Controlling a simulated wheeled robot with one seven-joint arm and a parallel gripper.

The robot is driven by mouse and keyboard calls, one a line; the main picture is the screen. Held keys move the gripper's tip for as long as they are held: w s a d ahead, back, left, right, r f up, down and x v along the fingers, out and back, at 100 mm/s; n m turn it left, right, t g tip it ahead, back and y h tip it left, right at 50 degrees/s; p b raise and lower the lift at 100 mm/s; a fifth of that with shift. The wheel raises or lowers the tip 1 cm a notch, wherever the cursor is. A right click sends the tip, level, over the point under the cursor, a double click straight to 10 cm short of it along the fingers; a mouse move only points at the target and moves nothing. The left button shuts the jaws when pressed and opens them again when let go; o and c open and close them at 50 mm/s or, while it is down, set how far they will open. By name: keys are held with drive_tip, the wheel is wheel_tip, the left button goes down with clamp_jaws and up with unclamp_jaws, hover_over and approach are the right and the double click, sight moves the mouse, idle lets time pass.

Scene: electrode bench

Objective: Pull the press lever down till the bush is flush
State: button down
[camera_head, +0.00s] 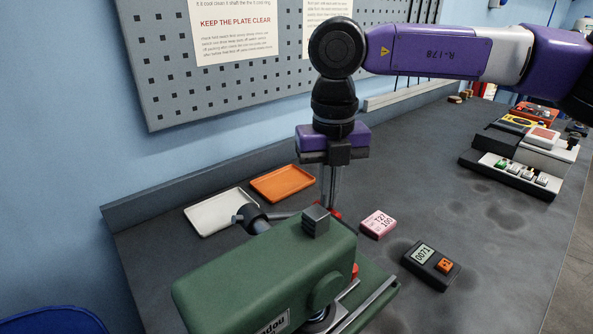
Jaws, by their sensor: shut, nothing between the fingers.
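The green press (255,275) stands at the bottom of the view, cut off by the lower edge. A dark lever (258,219) with a rod sticks out behind the press head, on its left side. My gripper (329,203) points down with its fingers shut, just behind the press and to the right of the lever. Its fingertips are close to a small red part (335,214); I cannot tell whether they touch it or the lever rod. The bush is not clearly visible; the press head hides the work area.
A white tray (217,226) and an orange tray (283,183) lie behind the press. A pink block (378,223) and a dark meter (422,256) lie to its right. Several instruments stand at the far right (515,177). The bench between them is mostly clear.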

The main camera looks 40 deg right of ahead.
drive_tip(key=shift+d+r+p, duration=0.25)
drive_tip(key=shift+r+p, duration=0.2)
drive_tip(key=shift+r, duration=0.35)
drive_tip(key=shift+d+r+p, duration=0.25)
drive_tip(key=shift+r+p, duration=0.2)
drive_tip(key=shift+r, duration=0.4)
drive_tip(key=shift+d+r+p, duration=0.25)
drive_tip(key=shift+r+p, duration=0.2)
drive_tip(key=shift+r, duration=0.35)
wheel_tip(320, 180, up, 5)
drive_tip(key=p, duration=0.3)
drive_tip(key=shift+r, duration=0.1)
drive_tip(key=shift+a+r+p, duration=0.25)
drive_tip(key=shift+r+p, duration=0.15)
drive_tip(key=shift+r, duration=0.4)
drive_tip(key=shift+a+r+p, duration=0.2)
drive_tip(key=shift+r+p, duration=0.2)
drive_tip(key=shift+r, duration=0.45)
drive_tip(key=shift+a+r+p, duration=0.25)
drive_tip(key=shift+r+p, duration=0.15)
drive_tip(key=shift+r, duration=0.4)
